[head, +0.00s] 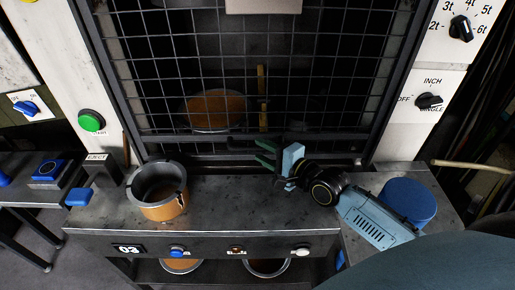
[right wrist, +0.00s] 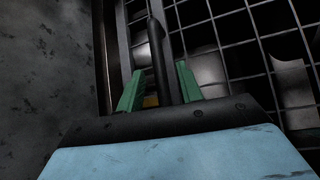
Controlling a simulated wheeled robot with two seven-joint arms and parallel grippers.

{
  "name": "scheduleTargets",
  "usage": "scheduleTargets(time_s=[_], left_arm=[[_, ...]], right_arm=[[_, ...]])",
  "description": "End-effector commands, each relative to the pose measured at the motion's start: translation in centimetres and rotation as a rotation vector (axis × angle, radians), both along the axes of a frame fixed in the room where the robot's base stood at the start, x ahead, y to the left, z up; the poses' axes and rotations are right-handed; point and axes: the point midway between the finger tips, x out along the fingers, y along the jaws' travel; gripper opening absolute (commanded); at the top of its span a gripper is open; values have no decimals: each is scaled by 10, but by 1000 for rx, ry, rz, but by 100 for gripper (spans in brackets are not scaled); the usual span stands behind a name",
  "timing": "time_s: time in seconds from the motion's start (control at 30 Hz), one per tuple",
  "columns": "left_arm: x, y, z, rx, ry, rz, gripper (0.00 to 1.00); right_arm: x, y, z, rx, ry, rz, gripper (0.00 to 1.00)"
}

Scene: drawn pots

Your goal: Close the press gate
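The press gate (head: 340,70) is a black wire-mesh panel in a dark frame. It covers most of the press opening, and its lower bars sit just above the bench; any small gap beneath is hard to judge. My right gripper (head: 266,154) is at the gate's lower bar, right of its middle. In the right wrist view, its green fingertips (right wrist: 159,88) stand apart on either side of a dark bar (right wrist: 158,55). I see no clear contact with the bar. My left gripper is not in view.
An orange-brown pot (head: 213,110) sits behind the mesh. A grey-rimmed pot (head: 160,192) stands on the bench (head: 225,205), left of the gripper. A blue round object (head: 408,200) is beside my right arm. Green button (head: 91,121) and dials flank the press.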

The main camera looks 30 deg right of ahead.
Motion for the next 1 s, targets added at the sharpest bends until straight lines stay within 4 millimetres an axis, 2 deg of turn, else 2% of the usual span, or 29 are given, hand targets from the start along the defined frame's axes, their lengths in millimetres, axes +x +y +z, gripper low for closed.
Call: scheduleTargets(time_s=[0.2,0.57,0.87,1.0], left_arm=[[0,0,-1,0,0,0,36],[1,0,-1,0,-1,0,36],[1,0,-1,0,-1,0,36],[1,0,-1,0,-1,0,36]], right_arm=[[21,5,-3,1,-1,0,36],[25,6,-4,1,0,0,36],[25,6,-4,1,0,0,0],[25,6,-4,1,0,0,0]])
